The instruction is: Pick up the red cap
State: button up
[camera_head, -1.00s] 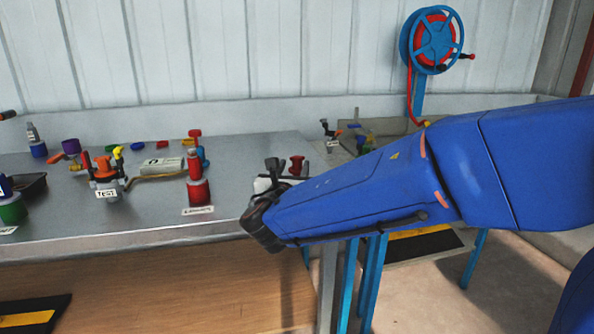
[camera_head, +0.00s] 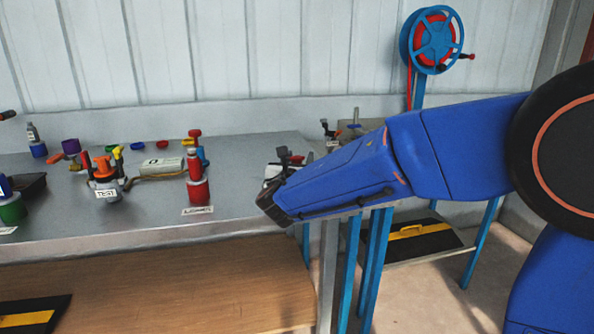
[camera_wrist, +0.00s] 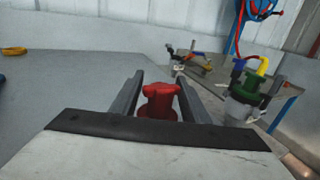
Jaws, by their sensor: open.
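The red cap (camera_wrist: 160,98), a red knobbed piece with a wider top, stands upright in the wrist view. It appears between the two dark fingers of my gripper (camera_wrist: 160,80), which are open, with a gap showing on each side. Its lower part is hidden by the dark front edge of the gripper body. In the head view my gripper (camera_head: 272,172) is at the right end of the metal table. There my arm hides its fingers and most of the red cap.
A red bottle (camera_head: 196,178) and a vessel with an orange top (camera_head: 104,178) stand on the metal table (camera_head: 150,215) to the left. A green-capped vessel (camera_wrist: 247,98) is to the right in the wrist view. A blue hose reel (camera_head: 432,40) is behind.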

grip_shut()
jog(key=shift+r, duration=0.1)
